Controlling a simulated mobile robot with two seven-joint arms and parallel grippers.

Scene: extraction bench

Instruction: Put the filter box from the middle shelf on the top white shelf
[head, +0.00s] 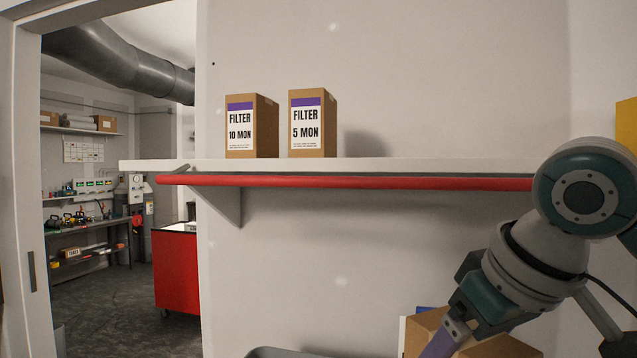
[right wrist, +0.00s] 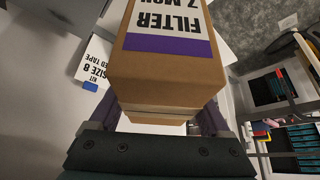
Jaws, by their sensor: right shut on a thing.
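A brown filter box (right wrist: 166,75) with a purple band and a white label reading "FILTER 7 MON" shows upside down in the right wrist view. My right gripper (right wrist: 162,118) is shut on it, one finger on each side. In the head view cardboard (head: 425,325) shows at the bottom right beside my right gripper, partly cut off by the frame edge. The white shelf (head: 350,164) with a red front bar (head: 350,182) is above that gripper. Two filter boxes stand on the shelf: "10 MON" (head: 240,130) and "5 MON" (head: 307,125). My left gripper is not in view.
The shelf top is bare to the right of the "5 MON" box. A white kit box labelled "SIZE 8" (right wrist: 98,62) lies near the held box. A doorway on the left shows a red cabinet (head: 175,270). A yellow object (head: 627,122) is at the right edge.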

